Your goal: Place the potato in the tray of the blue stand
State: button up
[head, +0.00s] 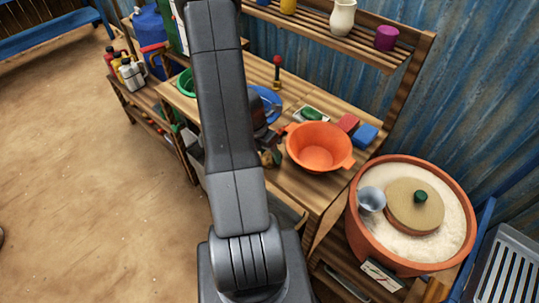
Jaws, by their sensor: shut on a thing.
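My gripper (267,146) shows partly behind my arm, at the front edge of the wooden bench. It is shut on a small brown thing, apparently the potato (269,158), held near the bench edge left of the orange bowl. My arm hides much of the gripper and its hold. A blue round tray (267,98) lies farther back, partly hidden behind my arm; it looks like the tray of the blue stand. The stand's lower part is hidden. The potato is apart from this tray.
An orange two-handled bowl (320,146) stands right of my gripper. Red (347,123) and blue (365,135) blocks lie behind it. A green bowl (186,83) is left of my arm. A red-topped post (277,70) stands at the back. A large clay pot (357,222) is at right.

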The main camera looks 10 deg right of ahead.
jog(key=shift+f, duration=0.4)
jog(key=shift+f, duration=0.2)
jog(key=o, duration=1)
jog(key=shift+r, duration=0.1)
